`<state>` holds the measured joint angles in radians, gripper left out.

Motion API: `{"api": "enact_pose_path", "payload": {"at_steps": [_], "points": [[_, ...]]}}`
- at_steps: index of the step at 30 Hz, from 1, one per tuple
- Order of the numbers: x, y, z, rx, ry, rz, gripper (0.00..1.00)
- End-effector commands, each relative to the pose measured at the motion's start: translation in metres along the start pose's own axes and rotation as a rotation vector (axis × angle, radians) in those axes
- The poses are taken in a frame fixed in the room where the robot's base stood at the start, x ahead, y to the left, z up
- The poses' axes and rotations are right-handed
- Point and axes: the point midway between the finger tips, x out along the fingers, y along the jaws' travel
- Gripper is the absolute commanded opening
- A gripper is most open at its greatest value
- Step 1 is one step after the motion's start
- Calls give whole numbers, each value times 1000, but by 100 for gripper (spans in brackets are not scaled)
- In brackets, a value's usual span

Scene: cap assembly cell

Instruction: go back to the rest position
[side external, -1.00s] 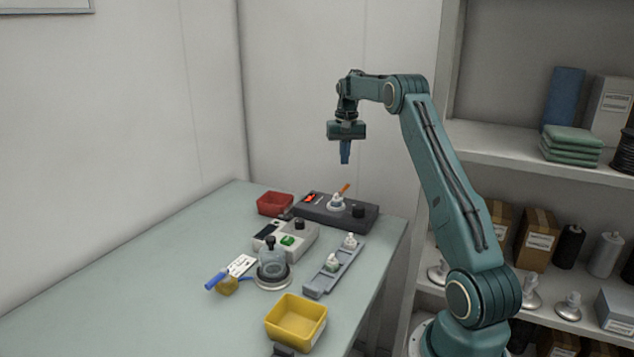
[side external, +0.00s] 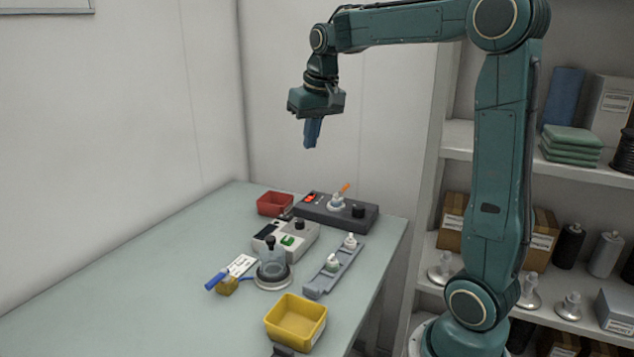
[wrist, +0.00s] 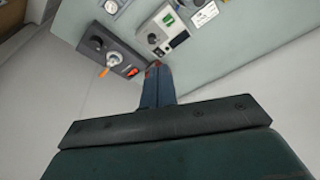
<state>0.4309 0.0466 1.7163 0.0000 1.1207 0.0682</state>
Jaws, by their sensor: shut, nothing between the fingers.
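My gripper (side external: 312,134) hangs in the air high above the back of the table, its blue fingers shut together with nothing between them. It points down with a slight tilt and touches nothing. In the wrist view the blue fingers (wrist: 157,84) lie side by side in front of the dark gripper body. My arm is raised, with the upper link near upright and the forearm reaching left.
The table (side external: 150,270) below holds a red bin (side external: 273,204), a dark grey device (side external: 318,213) with an orange-handled tool, a light grey device (side external: 270,238), a glass-domed jar (side external: 273,265), a grey rail (side external: 320,283) and a yellow bin (side external: 282,333). Shelves (side external: 580,170) stand behind my arm.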

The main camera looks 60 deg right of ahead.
Motion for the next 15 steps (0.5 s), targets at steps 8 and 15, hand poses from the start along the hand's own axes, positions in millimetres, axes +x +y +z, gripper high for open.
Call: {"api": "enact_pose_path", "payload": {"at_steps": [8,15], "points": [[-25,-36,68,-132,62,-37,0],[-33,-53,129,-238,113,-73,0]]}}
